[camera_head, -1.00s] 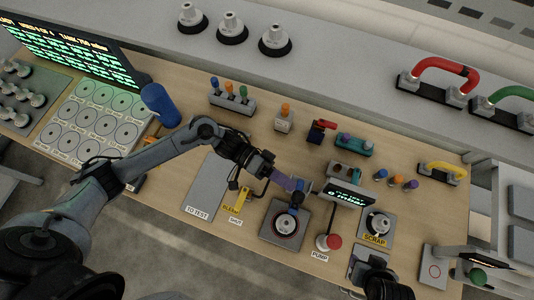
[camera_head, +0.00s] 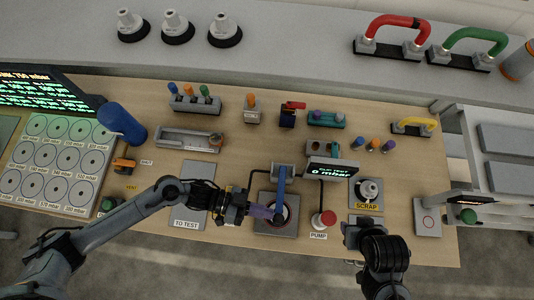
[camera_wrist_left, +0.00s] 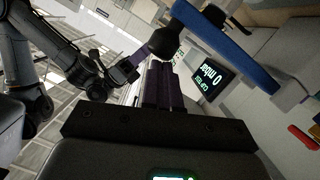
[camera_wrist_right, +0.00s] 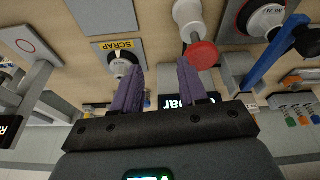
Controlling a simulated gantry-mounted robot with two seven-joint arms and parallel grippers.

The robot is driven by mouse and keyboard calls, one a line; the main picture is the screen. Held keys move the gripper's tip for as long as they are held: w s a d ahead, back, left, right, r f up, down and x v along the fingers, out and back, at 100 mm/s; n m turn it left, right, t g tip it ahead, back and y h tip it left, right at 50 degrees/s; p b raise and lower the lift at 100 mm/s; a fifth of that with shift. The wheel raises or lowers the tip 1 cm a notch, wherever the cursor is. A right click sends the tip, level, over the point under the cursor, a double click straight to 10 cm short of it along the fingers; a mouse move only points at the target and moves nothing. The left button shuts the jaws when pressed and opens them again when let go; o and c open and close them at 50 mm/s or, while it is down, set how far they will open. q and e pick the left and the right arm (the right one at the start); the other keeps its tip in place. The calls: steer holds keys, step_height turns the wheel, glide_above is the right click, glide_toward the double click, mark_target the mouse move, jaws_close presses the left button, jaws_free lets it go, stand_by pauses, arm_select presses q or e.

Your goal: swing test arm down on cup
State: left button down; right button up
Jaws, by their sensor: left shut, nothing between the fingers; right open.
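The test arm (camera_head: 282,184) is a blue bar that reaches forward from its grey bracket over the cup (camera_head: 285,213) on the grey test plate (camera_head: 290,228). In the left wrist view the blue bar (camera_wrist_left: 228,45) ends in a black knob (camera_wrist_left: 194,18). The bar and cup also show in the right wrist view. Whether the arm touches the cup I cannot tell. My left gripper (camera_head: 271,213) is shut and empty, its purple fingertips beside the arm's front end. My right gripper (camera_head: 350,226) is open and empty, right of the pump button.
The red pump button (camera_head: 327,218) stands right of the plate. The display (camera_head: 332,169) reads 0 mbar. A suction cup (camera_head: 369,189) sits on the scrap plate behind my right gripper. The grey TO TEST pad (camera_head: 190,205) lies to the left, partly under my left arm.

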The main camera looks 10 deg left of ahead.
arm_select(q)
steer(key=shift+s+f, duration=0.15)
steer(key=shift+f, duration=0.3)
stand_by(0.3)
steer(key=r+p+v, duration=0.1)
steer(key=r+v, duration=0.1)
steer(key=v, duration=1.1)
steer(key=shift+w+d+r+p, duration=0.3)
steer(key=shift+w+d+r, duration=0.05)
steer(key=shift+w, duration=0.05)
